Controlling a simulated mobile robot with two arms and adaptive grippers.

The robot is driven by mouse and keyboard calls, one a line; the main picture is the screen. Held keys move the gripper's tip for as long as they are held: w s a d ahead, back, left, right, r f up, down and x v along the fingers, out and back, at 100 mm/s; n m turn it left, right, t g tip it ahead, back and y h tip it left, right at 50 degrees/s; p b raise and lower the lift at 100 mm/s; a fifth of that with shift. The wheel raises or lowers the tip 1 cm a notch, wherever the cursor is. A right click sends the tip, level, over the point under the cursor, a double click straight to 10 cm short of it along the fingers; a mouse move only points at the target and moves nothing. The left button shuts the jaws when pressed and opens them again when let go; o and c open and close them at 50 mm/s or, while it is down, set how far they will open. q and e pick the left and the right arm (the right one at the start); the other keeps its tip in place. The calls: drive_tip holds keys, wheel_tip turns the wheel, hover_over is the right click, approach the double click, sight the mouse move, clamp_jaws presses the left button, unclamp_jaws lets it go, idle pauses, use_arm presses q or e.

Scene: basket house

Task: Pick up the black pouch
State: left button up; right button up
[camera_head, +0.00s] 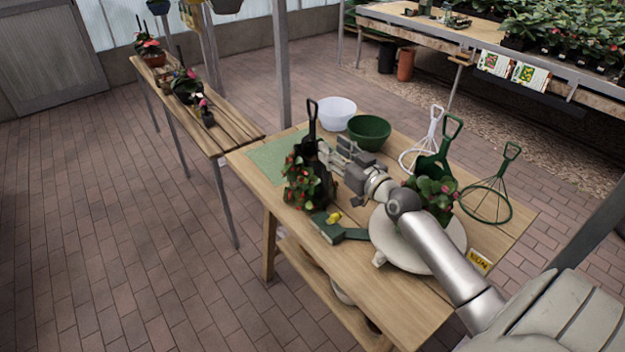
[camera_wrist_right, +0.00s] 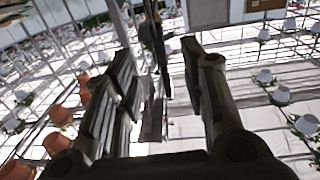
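A black pouch (camera_head: 319,187) stands on the wooden table's left part, with a black-handled tool (camera_head: 311,118) upright at it and a red-flowered plant in front. My right gripper (camera_head: 331,154) reaches in from the right and is right beside the pouch's upper part; whether it touches cannot be told. In the right wrist view its fingers (camera_wrist_right: 165,88) are apart, with a thin dark upright shape (camera_wrist_right: 159,45) between them, which I cannot identify for sure. My left gripper is not in view.
A slatted bench (camera_head: 225,125) stands left. Brick floor is clear at left.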

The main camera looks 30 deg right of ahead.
sight(314, 131)
drive_tip(key=w, duration=0.5)
drive_tip(key=shift+w+a, duration=0.1)
drive_tip(key=shift+w, duration=0.05)
drive_tip(key=shift+w+r+p, duration=0.2)
drive_tip(key=shift+w+p, duration=0.2)
drive_tip(key=shift+p, duration=0.05)
drive_tip(key=shift+w+r, duration=0.1)
drive_tip(key=shift+w, duration=2.15)
clamp_jaws()
drive_tip(key=shift+d+r, duration=0.2)
drive_tip(key=shift+r, duration=0.05)
